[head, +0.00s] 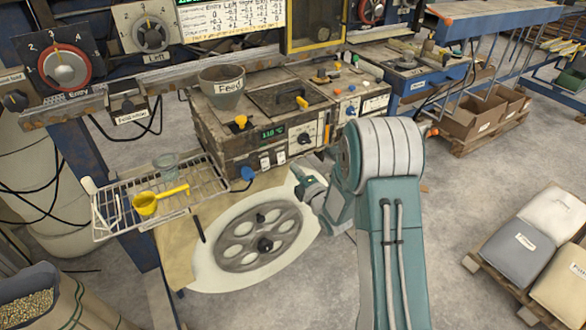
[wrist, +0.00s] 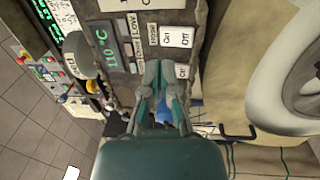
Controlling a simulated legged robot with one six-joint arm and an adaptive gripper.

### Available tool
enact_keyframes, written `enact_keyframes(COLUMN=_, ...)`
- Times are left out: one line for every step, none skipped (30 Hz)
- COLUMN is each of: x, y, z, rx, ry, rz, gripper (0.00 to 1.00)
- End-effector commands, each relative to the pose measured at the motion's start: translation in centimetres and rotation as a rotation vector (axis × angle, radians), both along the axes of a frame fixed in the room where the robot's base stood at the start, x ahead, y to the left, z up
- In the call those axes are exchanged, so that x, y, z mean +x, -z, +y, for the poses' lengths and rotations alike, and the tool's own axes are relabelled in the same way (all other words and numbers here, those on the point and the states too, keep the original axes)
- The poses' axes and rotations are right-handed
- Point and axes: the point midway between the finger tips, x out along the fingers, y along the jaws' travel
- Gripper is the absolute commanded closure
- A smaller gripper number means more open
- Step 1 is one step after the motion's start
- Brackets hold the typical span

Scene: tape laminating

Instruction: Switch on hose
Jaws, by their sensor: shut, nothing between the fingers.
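The control box (head: 230,142) stands at the back of the table, with a green 110 °C display (head: 272,134) and small white switches (head: 272,158) low on its front. In the wrist view the box front appears turned sideways. A white On/Off switch (wrist: 176,37) sits beside a small label that seems to read Hose, and a second white switch (wrist: 182,71) is partly hidden by a finger. My gripper (wrist: 164,68) is shut and empty, its fingertips close to these switches; contact cannot be told. In the head view my gripper (head: 302,182) is partly hidden by my arm.
A blue-tipped part (head: 247,173) sticks out below the box; blue also shows behind my fingers (wrist: 163,113). A wire rack (head: 160,190) with a yellow ladle (head: 147,203) is at left. A grey wheel (head: 258,238) lies on the table in front. A Feed pot (head: 222,84) sits on top.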

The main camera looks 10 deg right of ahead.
Motion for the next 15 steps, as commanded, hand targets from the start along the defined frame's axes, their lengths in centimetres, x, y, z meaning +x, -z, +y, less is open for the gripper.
enact_keyframes(x=-0.6, y=-0.1, z=-0.2, rx=0.0, ry=0.002, rz=0.001, gripper=1.0)
enact_keyframes(x=-1.0, y=-0.2, z=-0.4, rx=0.0, ry=0.002, rz=0.001, gripper=1.0)
enact_keyframes(x=-1.4, y=-0.3, z=-0.6, rx=0.0, ry=0.003, rz=0.0, gripper=1.0)
enact_keyframes(x=-1.8, y=-0.3, z=-0.7, rx=0.0, ry=0.003, rz=0.0, gripper=1.0)
enact_keyframes(x=-2.2, y=-0.4, z=-0.8, rx=0.0, ry=0.002, rz=0.0, gripper=1.0)
enact_keyframes(x=-2.8, y=-0.4, z=-0.9, rx=0.0, ry=0.002, rz=0.002, gripper=1.0)
enact_keyframes(x=-3.2, y=-0.5, z=-1.1, rx=0.001, ry=0.002, rz=0.001, gripper=1.0)
enact_keyframes(x=-3.7, y=-0.6, z=-1.3, rx=0.001, ry=0.003, rz=0.001, gripper=1.0)
enact_keyframes(x=-4.3, y=-0.7, z=-1.5, rx=0.001, ry=0.004, rz=0.0, gripper=1.0)
enact_keyframes(x=-4.8, y=-0.7, z=-1.7, rx=0.001, ry=0.004, rz=0.002, gripper=1.0)
enact_keyframes(x=-5.3, y=-0.8, z=-1.8, rx=0.001, ry=0.003, rz=0.001, gripper=1.0)
enact_keyframes(x=-5.9, y=-0.9, z=-2.0, rx=0.001, ry=0.003, rz=0.0, gripper=1.0)
enact_keyframes(x=-6.3, y=-1.0, z=-2.2, rx=0.0, ry=0.004, rz=0.0, gripper=1.0)
enact_keyframes(x=-6.7, y=-1.0, z=-2.3, rx=0.0, ry=0.004, rz=0.001, gripper=1.0)
enact_keyframes(x=-7.0, y=-1.0, z=-2.4, rx=0.0, ry=0.003, rz=0.001, gripper=1.0)
